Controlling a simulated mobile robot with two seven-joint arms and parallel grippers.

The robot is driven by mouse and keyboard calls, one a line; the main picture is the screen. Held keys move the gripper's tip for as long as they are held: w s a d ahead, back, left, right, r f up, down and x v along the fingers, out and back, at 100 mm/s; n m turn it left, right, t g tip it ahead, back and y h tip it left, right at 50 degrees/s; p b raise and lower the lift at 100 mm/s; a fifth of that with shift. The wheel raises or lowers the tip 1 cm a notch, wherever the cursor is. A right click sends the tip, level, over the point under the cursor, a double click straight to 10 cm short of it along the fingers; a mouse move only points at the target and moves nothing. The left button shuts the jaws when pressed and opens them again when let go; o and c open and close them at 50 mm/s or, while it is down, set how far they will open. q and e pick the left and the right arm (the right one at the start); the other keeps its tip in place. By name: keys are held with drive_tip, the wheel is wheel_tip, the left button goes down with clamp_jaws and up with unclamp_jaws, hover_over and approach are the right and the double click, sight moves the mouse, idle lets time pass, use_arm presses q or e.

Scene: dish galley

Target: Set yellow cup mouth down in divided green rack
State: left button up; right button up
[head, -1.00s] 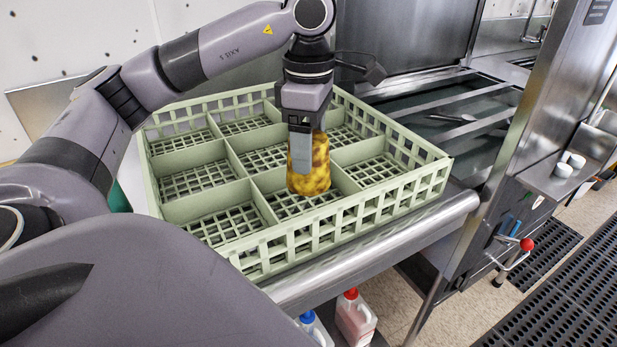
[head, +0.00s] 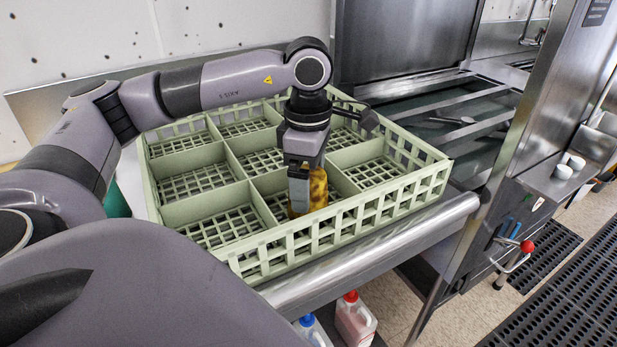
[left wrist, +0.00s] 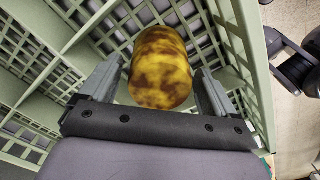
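The yellow cup (head: 318,188), mottled with brown, stands about upright in the front middle compartment of the green rack (head: 345,222). In the left wrist view the cup's closed, rounded end (left wrist: 160,85) faces the camera, so its mouth points down. My left gripper (head: 304,190) points down over the cup, one finger hiding its left side. In the left wrist view its fingers (left wrist: 160,75) stand on either side of the cup with a gap visible at each side. The cup's rim is hidden. My right gripper is not in view.
The rack's other visible compartments are empty. A steel counter edge (head: 375,250) runs along the rack's front. A metal sink area with rails (head: 450,120) lies behind to the right. Bottles with red (head: 350,297) and blue caps stand below. Two small white cups (head: 563,172) sit on a shelf at right.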

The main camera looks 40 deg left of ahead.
use_arm(q)
drive_tip(key=shift+r, duration=0.15)
drive_tip(key=shift+r, duration=0.25)
wheel_tip(320, 180, up, 10)
drive_tip(key=shift+r+p, duration=0.1)
drive_tip(key=shift+p, duration=0.6)
drive_tip(key=shift+r+p, duration=0.3)
drive_tip(key=shift+r, duration=0.35)
